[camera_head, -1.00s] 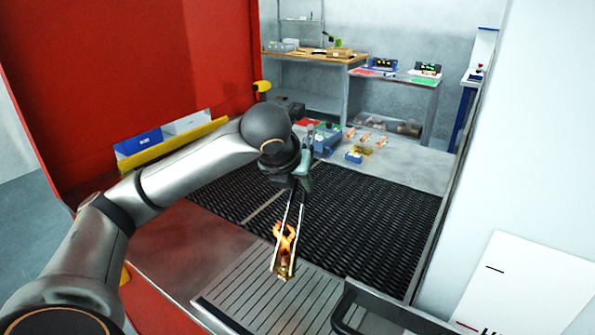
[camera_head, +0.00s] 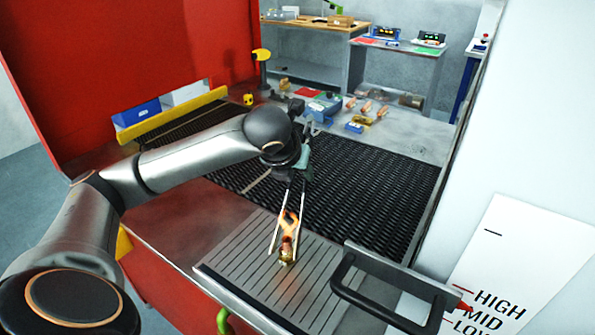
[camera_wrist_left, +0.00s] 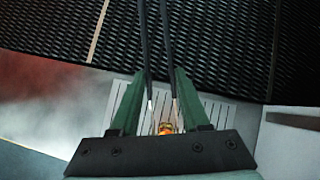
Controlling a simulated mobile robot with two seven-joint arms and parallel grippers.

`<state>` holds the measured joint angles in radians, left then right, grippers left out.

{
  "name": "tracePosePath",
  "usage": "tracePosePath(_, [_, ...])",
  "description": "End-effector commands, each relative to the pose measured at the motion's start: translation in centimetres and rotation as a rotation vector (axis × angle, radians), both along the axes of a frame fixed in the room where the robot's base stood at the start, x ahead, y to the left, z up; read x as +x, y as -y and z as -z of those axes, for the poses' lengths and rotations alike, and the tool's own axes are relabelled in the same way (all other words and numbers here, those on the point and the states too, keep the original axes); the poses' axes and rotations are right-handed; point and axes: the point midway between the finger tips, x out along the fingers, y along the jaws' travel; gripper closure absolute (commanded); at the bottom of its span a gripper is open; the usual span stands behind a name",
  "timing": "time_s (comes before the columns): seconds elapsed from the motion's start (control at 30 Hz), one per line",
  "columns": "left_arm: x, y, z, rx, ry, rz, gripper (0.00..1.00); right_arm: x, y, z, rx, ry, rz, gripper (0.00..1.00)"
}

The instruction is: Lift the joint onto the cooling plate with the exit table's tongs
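My left gripper (camera_head: 294,165) is shut on the tongs (camera_head: 276,234), whose two long arms point down toward the cooling plate. In the left wrist view the green fingers (camera_wrist_left: 159,95) flank the dark tongs. The joint (camera_head: 287,250), copper and brass with an orange glow, is between the tong tips, over the grooved cooling plate (camera_head: 235,272). I cannot tell whether the tips press on it or whether it touches the plate. It shows partly hidden in the left wrist view (camera_wrist_left: 165,128). My right gripper is not in view.
The black mesh belt (camera_head: 375,195) lies behind the plate. A black handle (camera_head: 345,290) stands at the plate's right, near a HIGH/MID/LOW panel (camera_head: 530,265). A red wall (camera_head: 120,60) rises at left. Fittings and a blue box (camera_head: 325,108) sit beyond the belt.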

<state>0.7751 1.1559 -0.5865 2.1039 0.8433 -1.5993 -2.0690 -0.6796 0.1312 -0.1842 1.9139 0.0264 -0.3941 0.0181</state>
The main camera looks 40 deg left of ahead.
Motion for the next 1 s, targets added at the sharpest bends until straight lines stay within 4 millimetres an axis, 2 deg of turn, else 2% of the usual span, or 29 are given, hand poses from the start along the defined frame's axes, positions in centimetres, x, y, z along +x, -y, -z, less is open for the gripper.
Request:
tracePosePath(0.6, [0.0,0.0,-0.2,0.000,0.002,0.001,0.56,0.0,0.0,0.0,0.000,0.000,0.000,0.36])
tracePosePath(0.67, [0.1,0.0,-0.7,0.000,0.005,0.000,0.56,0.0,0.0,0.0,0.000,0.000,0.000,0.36])
tracePosePath(1.0, [0.1,0.0,-5.8,-0.002,0.006,0.001,0.56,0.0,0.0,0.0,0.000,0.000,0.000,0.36])
